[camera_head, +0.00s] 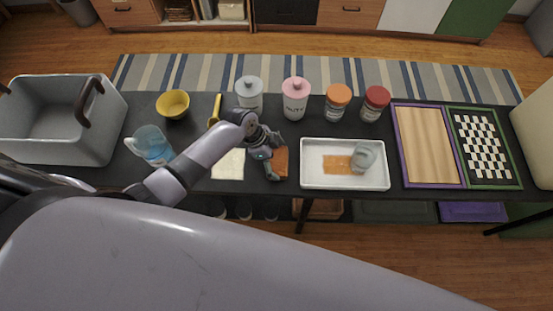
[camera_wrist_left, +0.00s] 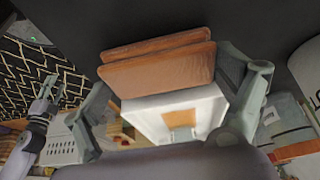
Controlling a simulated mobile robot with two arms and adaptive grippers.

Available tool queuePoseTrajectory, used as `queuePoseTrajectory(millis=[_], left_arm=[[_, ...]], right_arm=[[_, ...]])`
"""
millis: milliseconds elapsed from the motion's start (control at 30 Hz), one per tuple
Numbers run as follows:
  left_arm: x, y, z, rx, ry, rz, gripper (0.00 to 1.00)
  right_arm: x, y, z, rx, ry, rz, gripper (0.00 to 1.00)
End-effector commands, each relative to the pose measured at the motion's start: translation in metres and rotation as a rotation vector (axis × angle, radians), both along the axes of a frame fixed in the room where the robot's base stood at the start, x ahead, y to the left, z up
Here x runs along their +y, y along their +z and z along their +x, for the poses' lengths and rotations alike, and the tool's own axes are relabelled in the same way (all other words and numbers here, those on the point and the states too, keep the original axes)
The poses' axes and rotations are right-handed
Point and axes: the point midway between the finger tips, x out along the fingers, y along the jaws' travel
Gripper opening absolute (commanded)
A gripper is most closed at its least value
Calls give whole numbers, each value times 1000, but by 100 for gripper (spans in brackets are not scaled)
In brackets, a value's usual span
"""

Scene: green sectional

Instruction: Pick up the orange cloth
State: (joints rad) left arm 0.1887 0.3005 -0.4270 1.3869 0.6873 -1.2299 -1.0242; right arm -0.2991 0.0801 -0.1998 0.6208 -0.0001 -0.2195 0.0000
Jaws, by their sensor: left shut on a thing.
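The orange cloth (camera_head: 281,161) is at my left gripper (camera_head: 270,162), above the dark table between a pale cloth and the white tray. In the left wrist view the cloth (camera_wrist_left: 157,65) shows as two flat, folded-looking orange-brown layers between the fingers of my left gripper (camera_wrist_left: 168,75). The gripper is shut on it. I cannot tell how far the cloth is clear of the table. My right gripper is outside the head view; a small gripper-like part (camera_wrist_left: 44,100) shows at the left of the wrist view, its jaws unclear.
The white tray (camera_head: 315,183) holds an orange patch and a grey-green cup (camera_head: 363,157). The pale cloth (camera_head: 229,165) lies left of the gripper. Bottles and jars (camera_head: 295,98) stand behind. A blue pitcher (camera_head: 150,145) and grey bin (camera_head: 60,120) are left; framed boards (camera_head: 427,145) are right.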

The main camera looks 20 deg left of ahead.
Motion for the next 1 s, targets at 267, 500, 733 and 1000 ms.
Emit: queuePoseTrajectory(millis=[267, 500, 733, 1000], left_arm=[[1, 48, 2, -9, -3, 1, 68], [0, 121, 2, -9, -4, 1, 68], [0, 172, 1, -6, -2, 0, 68], [0, 194, 0, -1, -1, 0, 68]], right_arm=[[0, -4, 0, 1, 0, 0, 40], [0, -12, -1, 2, 0, 0, 40], [0, -17, -1, 2, 0, 0, 40], [0, -18, -1, 3, 0, -1, 40]])
